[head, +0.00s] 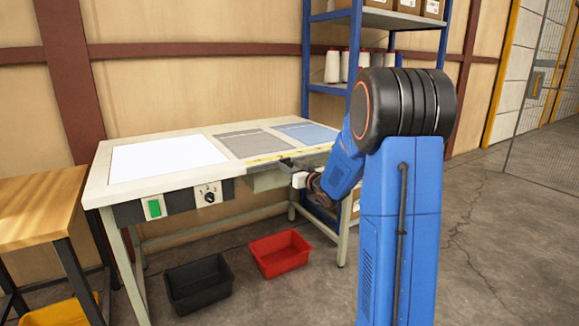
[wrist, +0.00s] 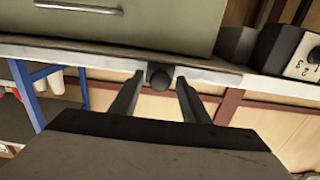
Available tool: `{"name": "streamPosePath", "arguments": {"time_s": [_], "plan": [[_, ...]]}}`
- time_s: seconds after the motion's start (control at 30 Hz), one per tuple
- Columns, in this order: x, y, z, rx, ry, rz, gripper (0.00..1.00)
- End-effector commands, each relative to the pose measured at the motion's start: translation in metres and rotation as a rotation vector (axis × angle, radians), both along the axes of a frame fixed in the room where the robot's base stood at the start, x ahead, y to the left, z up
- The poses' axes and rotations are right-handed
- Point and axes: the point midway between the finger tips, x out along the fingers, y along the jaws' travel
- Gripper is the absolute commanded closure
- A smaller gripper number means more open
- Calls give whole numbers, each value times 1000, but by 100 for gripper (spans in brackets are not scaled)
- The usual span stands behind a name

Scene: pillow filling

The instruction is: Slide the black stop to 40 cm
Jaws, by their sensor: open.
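The black stop shows in the wrist view as a dark rounded knob (wrist: 160,79) at the pale front edge of the table. My gripper (wrist: 159,85) is open, with one finger on each side of the knob. Gaps show between the knob and both fingers, and nothing is gripped. In the head view my gripper (head: 296,172) is at the table's front edge, below the yellow scale (head: 285,154). The stop is hard to tell from the dark gripper parts there. The scale's marks are too small to read.
A grey-green drawer (head: 268,181) hangs under the table (head: 96,191) beside my gripper. A green switch (head: 154,208) and a black dial (head: 208,196) are farther left. Black (head: 198,286) and red (head: 280,254) bins stand on the floor. A blue shelf rack (head: 306,60) stands behind.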

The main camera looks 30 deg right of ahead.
Motion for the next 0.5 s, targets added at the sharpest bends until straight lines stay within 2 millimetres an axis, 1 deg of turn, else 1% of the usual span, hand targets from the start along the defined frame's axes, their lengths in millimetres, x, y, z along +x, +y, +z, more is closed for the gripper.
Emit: {"name": "streamPosePath", "arguments": {"time_s": [0.03,0.17,0.47,0.5], "plan": [[5,0,0,-1,-1,1,58],[11,0,0,0,0,0,58],[13,0,0,0,0,-1,58],[13,0,0,0,0,-1,65]]}}
